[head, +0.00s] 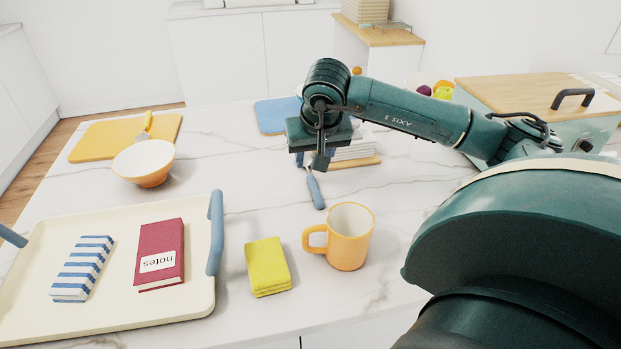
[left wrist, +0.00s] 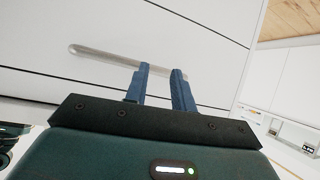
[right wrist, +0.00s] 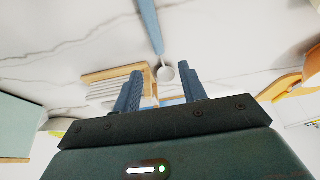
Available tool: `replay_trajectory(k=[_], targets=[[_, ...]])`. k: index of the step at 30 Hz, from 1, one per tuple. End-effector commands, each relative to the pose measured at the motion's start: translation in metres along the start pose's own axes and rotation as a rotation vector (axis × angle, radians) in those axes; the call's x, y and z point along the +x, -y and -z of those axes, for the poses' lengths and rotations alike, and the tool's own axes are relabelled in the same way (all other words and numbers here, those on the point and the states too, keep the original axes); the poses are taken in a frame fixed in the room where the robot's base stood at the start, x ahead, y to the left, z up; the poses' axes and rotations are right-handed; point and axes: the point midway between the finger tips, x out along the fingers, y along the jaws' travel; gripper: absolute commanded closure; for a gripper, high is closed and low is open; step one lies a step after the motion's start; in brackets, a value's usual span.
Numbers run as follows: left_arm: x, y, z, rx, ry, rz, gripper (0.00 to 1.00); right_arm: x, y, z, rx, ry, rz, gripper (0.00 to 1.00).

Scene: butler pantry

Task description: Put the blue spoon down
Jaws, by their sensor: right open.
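The blue spoon (head: 315,190) lies on the marble counter, its handle pointing toward the front. In the right wrist view its blue handle (right wrist: 151,24) runs to the top edge and its pale round end lies in line with the gap between my fingers. My right gripper (head: 319,163) is open just over the spoon's far end, which it partly hides in the head view; no finger visibly grips the spoon. My left gripper (left wrist: 159,82) is open and empty in front of a white drawer front with a long bar handle (left wrist: 105,56); it is outside the head view.
An orange mug (head: 350,240) and yellow sponge (head: 267,266) stand in front of the spoon. A cream tray (head: 118,255) holds a red notebook and a striped item. A white stack on a wooden board (head: 358,161) is close right of the gripper. Counter left of the spoon is clear.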

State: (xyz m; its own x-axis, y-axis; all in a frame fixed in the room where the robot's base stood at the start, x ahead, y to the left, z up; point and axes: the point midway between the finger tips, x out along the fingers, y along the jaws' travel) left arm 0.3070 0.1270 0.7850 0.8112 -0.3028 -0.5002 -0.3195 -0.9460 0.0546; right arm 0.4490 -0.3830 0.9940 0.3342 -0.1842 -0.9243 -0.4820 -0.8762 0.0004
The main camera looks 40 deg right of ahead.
Motion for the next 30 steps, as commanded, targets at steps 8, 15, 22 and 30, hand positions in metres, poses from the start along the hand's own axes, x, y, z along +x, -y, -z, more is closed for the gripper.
replay_trajectory(k=[8,15,22,30], targets=[[-0.001,0.000,0.000,-0.001,0.007,0.004,0.75,0.023,0.000,0.000,0.001,0.003,0.000,0.58],[-0.003,0.003,-0.001,0.004,0.019,0.011,0.75,0.058,0.000,0.001,0.001,0.002,0.001,0.58],[-0.002,0.005,-0.001,0.006,0.019,0.016,0.75,0.066,0.000,0.002,0.000,-0.001,0.001,0.58],[-0.002,0.006,0.000,0.009,0.019,0.016,0.75,0.066,-0.001,0.002,0.000,-0.001,0.001,0.72]])
